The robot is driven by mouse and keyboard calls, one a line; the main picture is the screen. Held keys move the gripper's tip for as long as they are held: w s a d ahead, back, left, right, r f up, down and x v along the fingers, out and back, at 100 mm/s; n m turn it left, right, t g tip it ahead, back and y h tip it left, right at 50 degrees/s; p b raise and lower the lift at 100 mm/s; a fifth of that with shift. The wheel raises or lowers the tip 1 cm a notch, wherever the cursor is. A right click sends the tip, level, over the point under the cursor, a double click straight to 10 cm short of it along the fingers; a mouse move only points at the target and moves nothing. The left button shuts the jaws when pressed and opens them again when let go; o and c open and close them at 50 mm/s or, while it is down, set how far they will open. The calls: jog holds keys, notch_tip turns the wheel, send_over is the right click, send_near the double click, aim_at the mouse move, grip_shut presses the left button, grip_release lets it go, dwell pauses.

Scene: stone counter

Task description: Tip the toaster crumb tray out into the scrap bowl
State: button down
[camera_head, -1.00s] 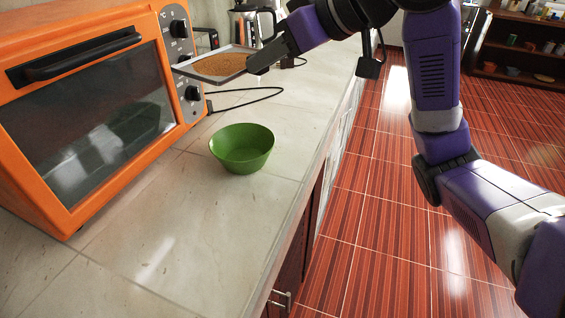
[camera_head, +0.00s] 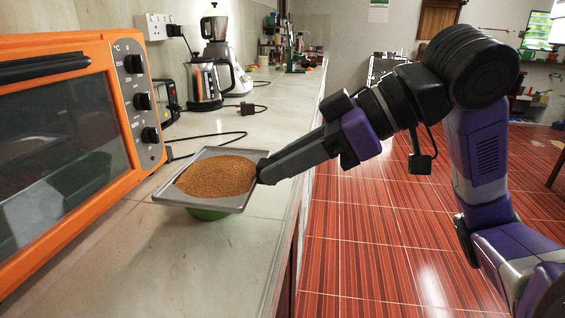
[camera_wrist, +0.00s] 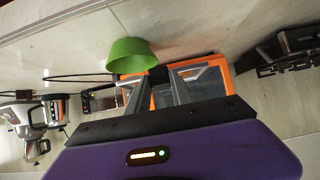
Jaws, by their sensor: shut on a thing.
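My gripper (camera_head: 264,170) is shut on the right edge of the grey crumb tray (camera_head: 226,204). The tray is held roughly level in the air, and a broad layer of brown crumbs (camera_head: 215,176) lies on it. The green scrap bowl (camera_head: 208,215) stands on the counter below the tray, which hides most of it in the head view. In the wrist view the bowl (camera_wrist: 130,52) shows just beyond my gripper fingers (camera_wrist: 185,82); I cannot make out the tray clearly there.
The orange toaster oven (camera_head: 122,50) stands close to the tray's left. A black cable (camera_head: 205,142) lies behind the tray. The counter's right edge drops to a red floor.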

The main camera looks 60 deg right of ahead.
jog(key=shift+w+d+r+m+g+p, duration=0.1)
jog(key=shift+w+r+m+g+p, duration=0.45)
jog(key=shift+p, duration=1.1)
jog(key=shift+s+r+n+g+p, duration=0.2)
jog(key=shift+g+p, duration=0.65)
jog(key=shift+p, duration=0.8)
jog(key=shift+w+d+r+m+g+p, duration=0.15)
jog(key=shift+w+r+g+p, duration=0.45)
jog(key=shift+p, duration=1.05)
jog(key=shift+w+r+m+g+p, duration=0.2)
jog(key=shift+w+r+g+p, duration=0.35)
jog(key=shift+p, duration=1.1)
jog(key=shift+w+d+r+m+g+y+p, duration=0.15)
jog(key=shift+w+r+g+p, duration=0.6)
jog(key=shift+p, duration=1.3)
jog(key=shift+w+d+r+m+g+y+p, duration=0.15)
jog(key=shift+w+r+g+p, duration=0.6)
jog(key=shift+p, duration=1.25)
jog(key=shift+w+r+g+p, duration=0.6)
jog(key=shift+w+p, duration=0.2)
jog(key=shift+p, duration=1.05)
